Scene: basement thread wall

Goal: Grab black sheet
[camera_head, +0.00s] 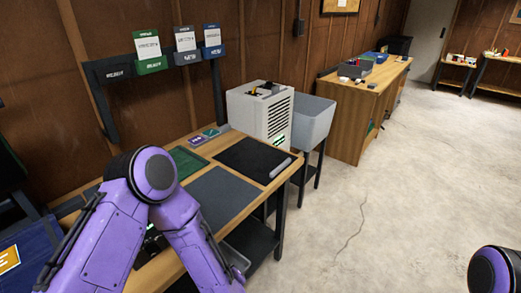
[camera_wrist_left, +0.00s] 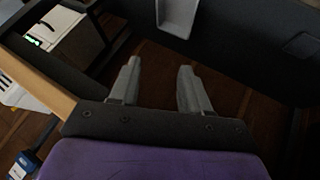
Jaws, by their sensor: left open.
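A flat black sheet-like mat (camera_head: 253,160) lies on the near wooden workbench, with a grey strip along its right edge. A dark grey mat (camera_head: 218,195) lies in front of it. I cannot tell which of these the task means. On the wall, a rack has an empty black pocket (camera_head: 112,72) and a dark pocket holding a white card (camera_head: 185,41). My left gripper (camera_wrist_left: 157,85) is open and empty in the left wrist view, with dark surfaces beyond its fingers. My purple left arm hides its gripper in the head view. My right gripper is out of view.
A green mat (camera_head: 187,161) and small coloured cards (camera_head: 203,137) lie on the bench. A white vented machine (camera_head: 262,112) and a grey bin (camera_head: 311,120) stand beyond it. A second wooden bench (camera_head: 362,100) is farther back. The pale floor (camera_head: 420,190) at right is clear.

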